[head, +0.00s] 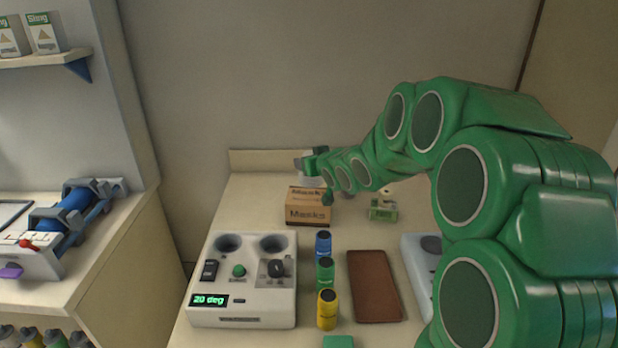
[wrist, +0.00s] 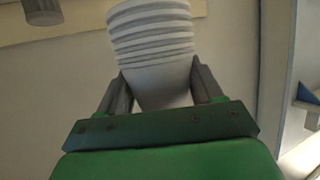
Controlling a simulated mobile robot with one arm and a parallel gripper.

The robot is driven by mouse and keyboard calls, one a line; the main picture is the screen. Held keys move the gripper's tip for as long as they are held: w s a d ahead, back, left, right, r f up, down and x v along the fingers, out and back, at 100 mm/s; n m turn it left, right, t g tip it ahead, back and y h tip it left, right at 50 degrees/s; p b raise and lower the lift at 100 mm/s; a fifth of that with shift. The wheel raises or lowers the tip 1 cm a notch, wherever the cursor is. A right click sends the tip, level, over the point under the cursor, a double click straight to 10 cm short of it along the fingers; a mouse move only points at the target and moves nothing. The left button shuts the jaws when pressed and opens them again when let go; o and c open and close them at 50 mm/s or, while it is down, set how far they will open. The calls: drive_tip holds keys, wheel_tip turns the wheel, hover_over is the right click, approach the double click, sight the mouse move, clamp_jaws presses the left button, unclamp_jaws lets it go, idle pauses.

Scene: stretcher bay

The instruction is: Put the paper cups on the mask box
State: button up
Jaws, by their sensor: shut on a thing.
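My gripper (wrist: 160,88) is shut on a stack of white paper cups (wrist: 152,40) in the wrist view. The stacked rims show at the top, and the fingers press the sides lower down. In the head view my gripper (head: 312,165) is at the back of the table, and a bit of the white cups (head: 312,181) shows behind it. The brown mask box (head: 306,213), with printed lettering, sits just below the gripper in the picture. My arm and gripper hide part of its right top corner. I cannot tell whether the cups touch the box.
A white device (head: 243,318) with a green display stands at the front left. Blue (head: 323,246), green (head: 325,273) and yellow (head: 327,312) bottles stand beside it. A brown tray (head: 374,288) and a small green-and-clear box (head: 382,210) lie to the right.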

drive_tip(key=shift+w+a+f, duration=0.15)
drive_tip(key=shift+w+f, duration=0.65)
drive_tip(key=shift+f, duration=0.25)
drive_tip(key=shift+w+a+f, duration=0.1)
drive_tip(key=shift+w+f, duration=0.7)
drive_tip(key=shift+f, duration=1.65)
drive_tip(key=shift+f, duration=0.1)
drive_tip(key=o, duration=1.1)
drive_tip(key=shift+f, duration=0.1)
drive_tip(key=shift+c, duration=0.2)
drive_tip(key=shift+r, duration=0.2)
